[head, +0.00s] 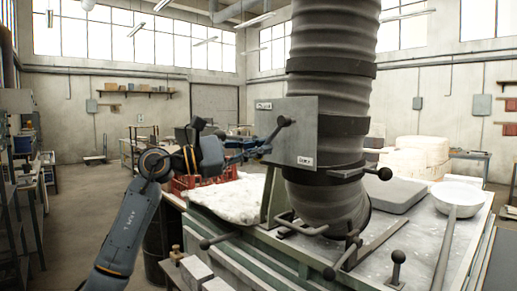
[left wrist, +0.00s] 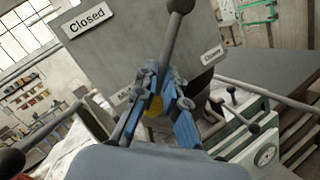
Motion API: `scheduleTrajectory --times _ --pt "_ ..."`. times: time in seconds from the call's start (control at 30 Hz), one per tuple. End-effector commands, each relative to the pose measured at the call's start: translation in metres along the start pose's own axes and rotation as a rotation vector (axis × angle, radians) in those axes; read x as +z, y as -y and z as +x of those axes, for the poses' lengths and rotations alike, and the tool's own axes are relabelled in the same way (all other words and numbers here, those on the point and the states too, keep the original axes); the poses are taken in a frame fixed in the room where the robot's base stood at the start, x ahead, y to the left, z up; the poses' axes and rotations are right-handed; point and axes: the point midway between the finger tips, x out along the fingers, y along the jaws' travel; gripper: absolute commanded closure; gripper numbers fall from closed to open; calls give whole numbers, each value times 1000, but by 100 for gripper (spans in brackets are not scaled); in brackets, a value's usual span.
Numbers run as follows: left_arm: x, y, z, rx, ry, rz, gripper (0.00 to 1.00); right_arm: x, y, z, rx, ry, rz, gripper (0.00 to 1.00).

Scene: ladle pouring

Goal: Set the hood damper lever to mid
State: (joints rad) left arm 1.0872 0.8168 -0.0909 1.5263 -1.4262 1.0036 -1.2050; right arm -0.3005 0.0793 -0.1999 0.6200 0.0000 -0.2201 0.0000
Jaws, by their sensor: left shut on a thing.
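The damper lever (left wrist: 173,42) is a grey rod with a dark ball knob, which also shows in the head view (head: 284,120). It stands tilted in front of a grey plate (head: 302,125) fixed to the duct. The plate carries a "Closed" label (left wrist: 87,38), a partly hidden label (left wrist: 124,96) that seems to start with M, and a small label at the right (left wrist: 212,55), too blurred to read surely. My left gripper (head: 262,149) is shut on the lever below its knob; its blue fingers (left wrist: 168,105) show in the left wrist view. My right gripper is out of view.
A large ribbed duct (head: 332,70) rises behind the plate. Another rod with a ball knob (head: 385,173) sticks out right of it. Below are a bench with several knobbed handles (head: 396,258), a white bowl with a long handle (head: 458,192) and a red crate (head: 190,184).

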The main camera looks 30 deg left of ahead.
Motion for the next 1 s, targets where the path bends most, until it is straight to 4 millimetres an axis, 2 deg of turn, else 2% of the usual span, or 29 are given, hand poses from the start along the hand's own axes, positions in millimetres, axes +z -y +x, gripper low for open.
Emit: scheduleTrajectory --times 0.13,0.17,0.27,0.53,0.67,0.77,1.0 --pt "0 0 0 -2 -1 0 100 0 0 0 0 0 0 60" --pt "0 0 0 -2 -1 0 86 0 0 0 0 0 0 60" --pt "0 0 0 -2 -1 1 66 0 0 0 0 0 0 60" --pt "0 0 0 -1 -1 1 66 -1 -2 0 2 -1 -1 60" --pt "-1 0 -7 0 -2 1 66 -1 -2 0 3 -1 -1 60" --pt "-2 0 -22 0 -5 1 66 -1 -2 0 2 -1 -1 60" --pt "-2 0 -74 -1 -6 1 66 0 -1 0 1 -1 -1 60"
